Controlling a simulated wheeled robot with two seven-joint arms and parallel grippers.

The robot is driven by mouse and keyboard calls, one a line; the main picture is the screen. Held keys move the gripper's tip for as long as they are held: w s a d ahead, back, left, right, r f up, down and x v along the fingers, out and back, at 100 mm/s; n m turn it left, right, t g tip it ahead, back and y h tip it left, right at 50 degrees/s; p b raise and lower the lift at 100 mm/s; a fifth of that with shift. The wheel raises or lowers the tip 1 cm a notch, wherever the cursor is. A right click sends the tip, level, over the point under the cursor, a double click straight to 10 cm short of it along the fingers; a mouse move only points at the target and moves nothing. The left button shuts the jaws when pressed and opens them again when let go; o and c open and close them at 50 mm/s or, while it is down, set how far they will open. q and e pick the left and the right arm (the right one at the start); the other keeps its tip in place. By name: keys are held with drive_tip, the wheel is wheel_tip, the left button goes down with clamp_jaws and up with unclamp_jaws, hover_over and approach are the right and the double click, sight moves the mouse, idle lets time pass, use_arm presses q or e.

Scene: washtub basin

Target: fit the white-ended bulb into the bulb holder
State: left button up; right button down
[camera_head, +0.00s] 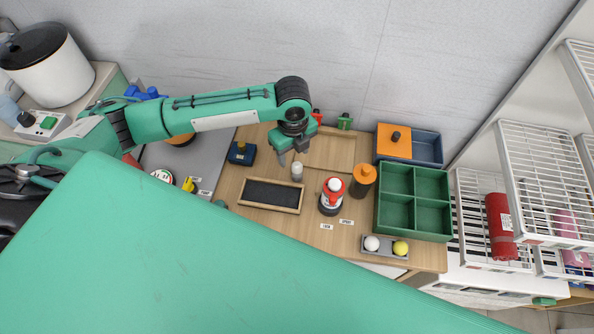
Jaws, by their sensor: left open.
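My left gripper (294,156) reaches in from the left over the wooden board, open and pointing down. A small white and grey upright piece (297,172) stands just below its fingertips, apart from them as far as I can tell. A red and black round fixture (330,200) stands to the right, with a white rounded top (334,184); it may be the bulb holder, but I cannot be sure. A small grey tray (384,255) at the front holds a white ball-like end (371,243) and a yellow one (400,248). My right gripper is not in view.
An orange-capped jar (362,180) stands right of the red fixture. A green divided box (413,169) and a blue box with orange lid (426,147) lie farther right. A wood-framed dark panel (271,194) lies left. White wire racks (545,180) stand at right.

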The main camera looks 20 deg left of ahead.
sight(297, 164)
use_arm(q)
drive_tip(key=shift+f, duration=0.8)
drive_tip(key=f, duration=0.2)
drive_tip(key=f+p, duration=0.1)
drive_tip(key=f, duration=0.1)
drive_tip(key=shift+w+d, duration=0.2)
drive_tip(key=shift+d, duration=0.2)
drive_tip(key=shift+f, duration=0.65)
drive_tip(key=c, duration=1.2)
drive_tip(key=shift+o, duration=0.2)
drive_tip(key=shift+r, duration=0.1)
drive_tip(key=shift+r, duration=0.55)
wheel_tip(297, 164, up, 19)
drive_tip(key=b, duration=0.1)
